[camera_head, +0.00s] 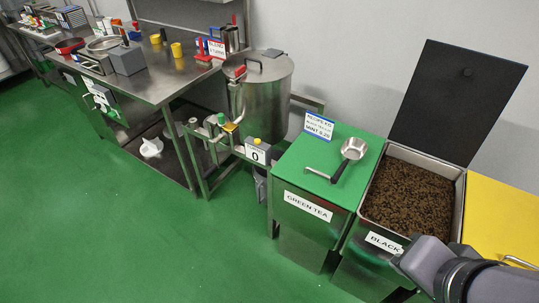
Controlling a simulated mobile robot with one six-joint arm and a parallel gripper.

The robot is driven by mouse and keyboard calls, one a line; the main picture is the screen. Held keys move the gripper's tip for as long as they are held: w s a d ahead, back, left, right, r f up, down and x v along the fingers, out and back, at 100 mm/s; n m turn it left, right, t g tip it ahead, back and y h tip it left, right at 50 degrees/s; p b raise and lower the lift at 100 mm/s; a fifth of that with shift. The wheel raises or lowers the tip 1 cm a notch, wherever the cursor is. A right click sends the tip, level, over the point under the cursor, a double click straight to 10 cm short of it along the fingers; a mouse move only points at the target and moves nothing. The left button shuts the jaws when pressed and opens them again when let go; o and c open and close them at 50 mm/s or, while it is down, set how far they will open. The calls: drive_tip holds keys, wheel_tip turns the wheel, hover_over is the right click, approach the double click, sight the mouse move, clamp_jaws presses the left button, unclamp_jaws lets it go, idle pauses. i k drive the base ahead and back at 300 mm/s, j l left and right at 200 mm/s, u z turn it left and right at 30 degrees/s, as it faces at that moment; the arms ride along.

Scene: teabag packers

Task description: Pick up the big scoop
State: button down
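A metal scoop with a round bowl (354,148) lies on the green lid of the GREEN TEA bin (310,170). Its handle points toward the front edge of the lid. No other scoop shows clearly, so I cannot compare sizes. Part of my dark grey arm shows at the bottom right, in front of the BLACK bin, apart from the scoop. My gripper's fingers are not visible.
The BLACK bin (465,195) is open, full of dark tea, with its black lid (460,100) raised. A yellow lid (505,220) is at right. A recipe sign (319,126) stands behind the scoop. A steel drum (262,100) is left. Green floor in front is clear.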

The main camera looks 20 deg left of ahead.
sight(353, 150)
drive_tip(key=u, duration=0.35)
drive_tip(key=i+j, duration=0.25)
drive_tip(key=i, duration=0.2)
drive_tip(key=i+j, duration=0.25)
drive_tip(key=i, duration=0.25)
drive_tip(key=i+j+z, duration=0.1)
drive_tip(key=i+j, duration=0.15)
drive_tip(key=i, duration=0.2)
